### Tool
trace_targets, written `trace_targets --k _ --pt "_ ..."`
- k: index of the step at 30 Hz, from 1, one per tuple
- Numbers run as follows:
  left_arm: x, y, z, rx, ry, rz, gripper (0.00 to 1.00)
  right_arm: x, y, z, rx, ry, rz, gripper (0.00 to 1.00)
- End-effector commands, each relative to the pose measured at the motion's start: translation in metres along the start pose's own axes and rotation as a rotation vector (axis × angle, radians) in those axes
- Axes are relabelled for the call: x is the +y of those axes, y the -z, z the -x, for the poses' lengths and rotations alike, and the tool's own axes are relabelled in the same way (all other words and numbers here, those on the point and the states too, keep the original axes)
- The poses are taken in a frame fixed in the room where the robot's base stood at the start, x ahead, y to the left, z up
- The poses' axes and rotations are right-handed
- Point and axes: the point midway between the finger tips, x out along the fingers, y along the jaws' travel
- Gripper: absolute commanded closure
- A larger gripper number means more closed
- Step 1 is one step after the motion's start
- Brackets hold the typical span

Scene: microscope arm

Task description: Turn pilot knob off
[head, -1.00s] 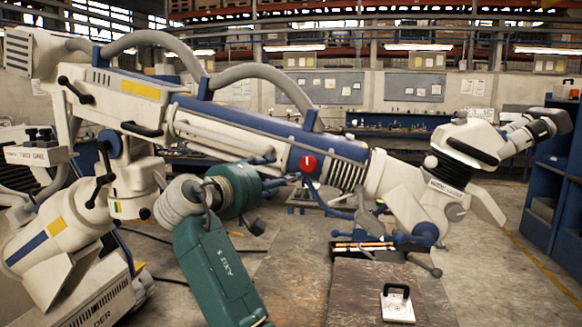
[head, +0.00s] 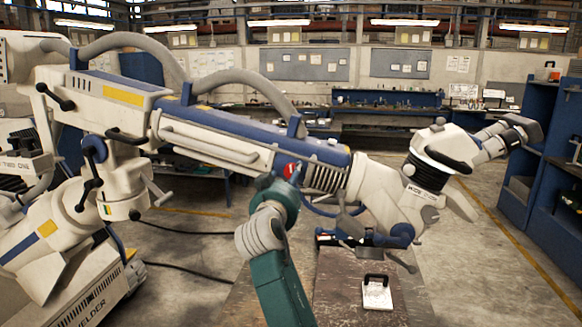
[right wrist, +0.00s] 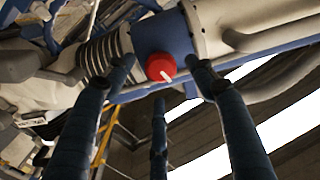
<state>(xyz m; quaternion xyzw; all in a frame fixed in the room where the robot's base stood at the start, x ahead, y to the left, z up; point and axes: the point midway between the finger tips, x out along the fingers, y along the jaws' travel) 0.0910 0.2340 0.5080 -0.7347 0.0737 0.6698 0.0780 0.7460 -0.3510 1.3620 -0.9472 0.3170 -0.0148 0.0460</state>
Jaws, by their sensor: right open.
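The red knob (head: 289,170) sits on the side of the blue collar of the long white and blue microscope arm (head: 215,125). In the right wrist view the knob (right wrist: 160,67) is round and has a white pointer mark slanting down to the right. My right gripper (head: 283,184) is at the knob in the head view, partly covering it. In the right wrist view its dark fingers are spread open, one on each side of the knob and one below. I see no finger clearly touching the knob. My left gripper is not in view.
A brown table (head: 335,283) stands below the arm's head, with a white block with a black handle (head: 377,292) on it. The welder machine (head: 80,305) is at the lower left. Blue shelving (head: 540,170) stands at the right. Open floor lies between.

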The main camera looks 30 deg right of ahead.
Motion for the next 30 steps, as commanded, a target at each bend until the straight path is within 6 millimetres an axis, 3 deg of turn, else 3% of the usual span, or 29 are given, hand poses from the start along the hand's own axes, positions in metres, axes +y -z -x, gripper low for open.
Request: trace_targets --k 7,18,25,30 --pt "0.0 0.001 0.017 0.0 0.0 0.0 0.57 0.0 0.002 -0.032 -0.001 -0.002 0.002 0.45" --pt "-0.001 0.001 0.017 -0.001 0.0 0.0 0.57 0.001 0.0 -0.037 0.0 -0.001 0.0 0.45" --pt "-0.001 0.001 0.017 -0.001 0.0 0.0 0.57 0.0 0.0 -0.037 -0.001 -0.001 0.001 0.89" --pt "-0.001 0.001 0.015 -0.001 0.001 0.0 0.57 0.0 -0.001 -0.037 -0.001 -0.001 -0.002 0.89"
